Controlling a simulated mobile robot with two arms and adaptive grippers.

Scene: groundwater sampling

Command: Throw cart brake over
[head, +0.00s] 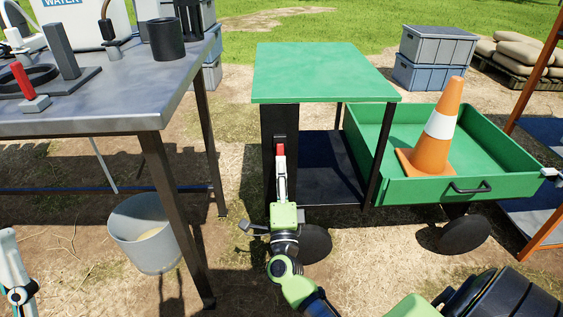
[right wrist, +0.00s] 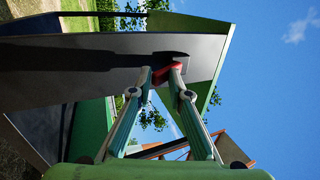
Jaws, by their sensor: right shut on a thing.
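The green cart (head: 318,72) stands in the middle, with a raised green top on dark posts. The brake lever's red grip (head: 280,149) shows against the cart's dark front panel (head: 268,125). My right gripper (head: 280,158) reaches up to it from below and is shut on it. In the right wrist view the red grip (right wrist: 166,68) sits between the two fingertips, close to the dark panel. The lower part of the lever is hidden. Part of my left gripper (head: 13,270) shows at the lower left edge; its jaws cannot be made out.
A grey metal table (head: 110,110) stands at left, with a bucket (head: 147,235) below it. An orange cone (head: 437,135) stands in the cart's green bed. An orange-framed shelf (head: 540,75) is at the right edge. Stacked crates (head: 435,55) and sacks (head: 522,57) lie behind.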

